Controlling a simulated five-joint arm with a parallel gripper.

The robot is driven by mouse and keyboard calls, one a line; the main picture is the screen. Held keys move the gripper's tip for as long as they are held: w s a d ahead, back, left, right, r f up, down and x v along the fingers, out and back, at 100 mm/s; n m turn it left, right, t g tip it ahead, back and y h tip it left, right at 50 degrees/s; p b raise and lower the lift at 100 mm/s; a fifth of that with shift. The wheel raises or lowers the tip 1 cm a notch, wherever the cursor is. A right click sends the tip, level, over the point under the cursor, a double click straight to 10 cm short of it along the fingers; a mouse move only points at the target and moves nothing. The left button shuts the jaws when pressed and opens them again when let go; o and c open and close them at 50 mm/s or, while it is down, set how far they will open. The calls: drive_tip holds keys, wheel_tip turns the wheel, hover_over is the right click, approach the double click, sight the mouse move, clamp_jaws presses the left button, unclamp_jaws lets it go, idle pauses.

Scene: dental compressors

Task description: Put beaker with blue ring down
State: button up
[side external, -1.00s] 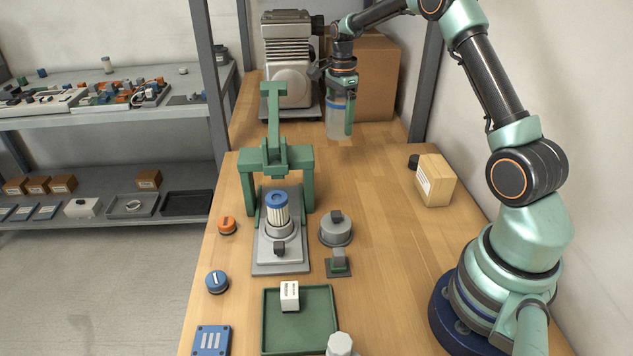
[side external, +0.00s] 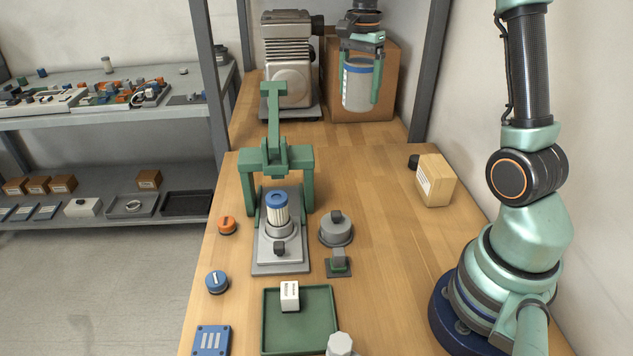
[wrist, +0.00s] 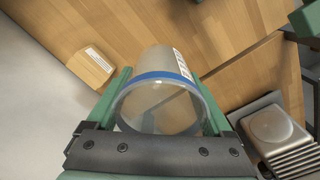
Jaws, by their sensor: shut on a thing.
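A clear, greyish beaker with a blue ring (side external: 357,86) hangs upright in my gripper (side external: 361,80), in the air in front of the cardboard box at the back of the bench. The green fingers are shut on its two sides. In the wrist view the beaker (wrist: 160,95) fills the middle, its blue band and a white label showing, with a finger of my gripper (wrist: 165,105) on each side. Wooden bench top shows beyond it.
The cardboard box (side external: 388,85) and a grey compressor (side external: 288,70) stand at the back. A green press frame (side external: 303,165) holds a blue-topped filter (side external: 277,208). A green tray (side external: 327,318) is in front. Bare wood lies between press and block.

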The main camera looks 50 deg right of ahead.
drive_tip(key=s+a+f+n, duration=0.1)
drive_tip(key=s+a+n, duration=0.3)
drive_tip(key=s, duration=0.4)
drive_tip(key=f, duration=2)
drive_tip(key=shift+s+d+f, duration=0.1)
drive_tip(key=shift+s+f, duration=0.05)
drive_tip(key=shift+s, duration=0.05)
drive_tip(key=shift+f, duration=0.1)
drive_tip(key=o, duration=1.1)
